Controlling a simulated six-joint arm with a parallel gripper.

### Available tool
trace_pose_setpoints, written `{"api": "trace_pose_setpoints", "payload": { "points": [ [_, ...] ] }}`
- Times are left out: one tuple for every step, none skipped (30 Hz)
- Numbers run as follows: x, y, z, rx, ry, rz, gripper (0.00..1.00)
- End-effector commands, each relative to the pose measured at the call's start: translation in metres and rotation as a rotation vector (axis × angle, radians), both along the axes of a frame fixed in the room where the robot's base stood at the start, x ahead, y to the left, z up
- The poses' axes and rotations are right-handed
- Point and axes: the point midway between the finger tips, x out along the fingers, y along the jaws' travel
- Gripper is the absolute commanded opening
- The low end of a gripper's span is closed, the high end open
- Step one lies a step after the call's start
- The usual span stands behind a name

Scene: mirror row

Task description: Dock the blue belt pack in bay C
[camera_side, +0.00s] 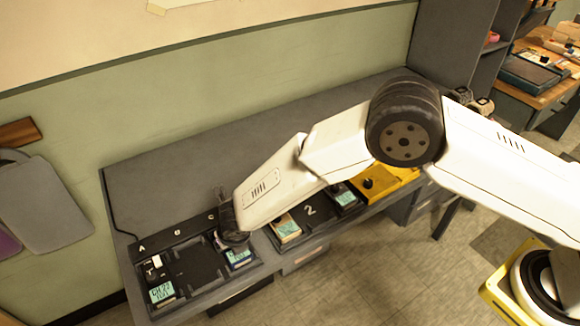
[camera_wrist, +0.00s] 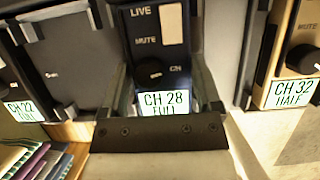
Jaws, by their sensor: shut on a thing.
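The blue belt pack (camera_wrist: 160,57), dark-faced with LIVE and MUTE marks, a knob and a screen reading CH 28 FULL, is between the fingers of my gripper (camera_wrist: 162,88) in the wrist view. My gripper is shut on it. In the side view my gripper (camera_side: 232,236) is at the bay marked C, with the pack's lit screen (camera_side: 239,255) showing below it. The pack is at bay C of the dock (camera_side: 190,265); whether it is fully seated is hidden.
A pack reading CH 22 FULL (camera_wrist: 20,108) stands in bay A. Bay B between is empty. A tan pack reading CH 32 HALF (camera_wrist: 292,85) stands close on the right, in the dock marked 2 (camera_side: 311,211). A yellow unit (camera_side: 375,183) sits farther right. The desk behind (camera_side: 160,195) is clear.

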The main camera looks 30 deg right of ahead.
Motion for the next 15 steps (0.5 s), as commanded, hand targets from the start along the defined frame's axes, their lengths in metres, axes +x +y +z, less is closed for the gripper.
{"api": "trace_pose_setpoints", "payload": {
  "points": [
    [0.0004, 0.0003, 0.0001, 0.001, -0.001, 0.0, 0.85],
    [0.0003, 0.0004, 0.0002, 0.001, -0.001, 0.0, 0.94],
    [0.0003, 0.0004, 0.0002, 0.001, -0.001, 0.0, 1.0],
    [0.0003, 0.0003, 0.0002, 0.001, -0.001, 0.0, 1.0],
    [0.0003, 0.0003, 0.0002, 0.001, -0.001, 0.0, 1.0],
    [0.0002, 0.0003, 0.0002, 0.001, -0.001, 0.0, 1.0],
    [0.0003, 0.0003, 0.0001, 0.001, -0.001, 0.0, 1.0],
    [-0.0001, 0.0, -0.0004, 0.0, 0.0, 0.0, 1.0],
    [-0.0001, -0.0001, -0.0004, 0.0, 0.0, 0.0, 1.0],
    [-0.0001, -0.0001, -0.0002, 0.0, 0.0, 0.0, 1.0],
    [-0.0002, 0.0, 0.0, 0.0, 0.0, 0.0, 1.0],
    [-0.0004, 0.0, 0.0005, 0.0, 0.0, 0.0, 1.0],
    [-0.0006, 0.0, 0.0011, 0.0, 0.0, 0.0, 1.0],
    [-0.0009, 0.0001, 0.0018, 0.0, 0.0, 0.0, 1.0],
    [-0.0013, 0.0002, 0.0031, 0.0, 0.0, 0.0, 1.0]
  ]
}}
